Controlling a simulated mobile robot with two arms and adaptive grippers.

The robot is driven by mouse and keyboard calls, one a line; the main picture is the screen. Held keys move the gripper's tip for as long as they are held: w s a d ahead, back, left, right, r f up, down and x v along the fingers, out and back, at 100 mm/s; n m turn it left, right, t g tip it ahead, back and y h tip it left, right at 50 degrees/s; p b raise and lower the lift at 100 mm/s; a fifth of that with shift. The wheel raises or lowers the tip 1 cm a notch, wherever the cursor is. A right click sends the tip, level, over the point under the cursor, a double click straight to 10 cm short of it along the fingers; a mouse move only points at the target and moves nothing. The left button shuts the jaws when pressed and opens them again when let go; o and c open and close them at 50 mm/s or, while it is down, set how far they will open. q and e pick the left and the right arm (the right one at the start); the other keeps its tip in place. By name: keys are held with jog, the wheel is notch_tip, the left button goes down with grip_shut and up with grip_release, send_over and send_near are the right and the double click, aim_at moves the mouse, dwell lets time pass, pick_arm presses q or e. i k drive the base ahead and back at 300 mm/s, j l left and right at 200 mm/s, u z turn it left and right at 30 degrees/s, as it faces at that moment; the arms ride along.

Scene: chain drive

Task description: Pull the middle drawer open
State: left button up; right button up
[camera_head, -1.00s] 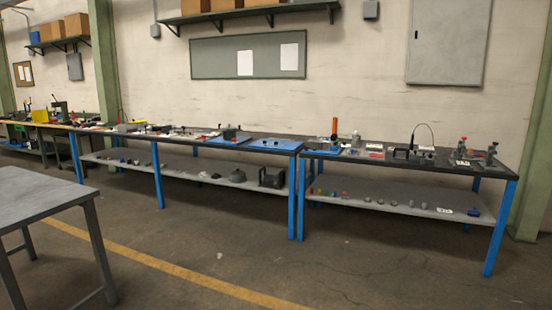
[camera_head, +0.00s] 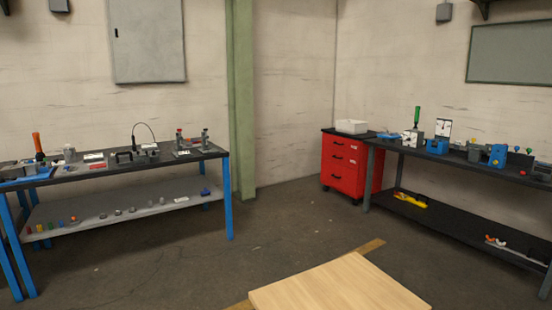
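A red drawer cabinet (camera_head: 346,167) stands in the far corner of the room, right of the picture's centre. Its front shows three drawers stacked one above another, each with a dark handle. The middle drawer (camera_head: 339,159) looks shut, flush with the others. A white bin (camera_head: 351,126) sits on the cabinet's dark top. Neither of my grippers shows in the head view.
A wooden tabletop (camera_head: 340,288) is close at the bottom centre. A blue-legged workbench (camera_head: 120,171) with tools and a lower shelf stands on the left. A dark workbench (camera_head: 455,168) runs rightward from the cabinet. Grey floor (camera_head: 280,230) lies open between them.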

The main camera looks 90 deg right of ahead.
aim_at(344, 159)
jog(key=z, duration=3.25)
jog(key=i+l+z, duration=1.1)
jog(key=i, duration=0.3)
jog(key=i+z, duration=0.4)
jog(key=i+u, duration=0.3)
jog(key=i, duration=0.3)
jog(key=i+l+u, duration=0.1)
jog(key=i+u, duration=0.2)
jog(key=i, duration=0.25)
jog(key=i+l+u, duration=0.3)
jog(key=i, duration=0.3)
jog(key=i+j+u, duration=0.25)
jog(key=i+u, duration=0.15)
jog(key=i+j+u, duration=0.1)
jog(key=i+u, duration=0.75)
jog(key=i+l+u, duration=0.2)
jog(key=i+u, duration=0.4)
jog(key=i, duration=1.45)
jog(key=i+z, duration=0.75)
jog(key=i+j+z, duration=0.25)
jog(key=i+z, duration=0.15)
jog(key=i+j+z, duration=0.4)
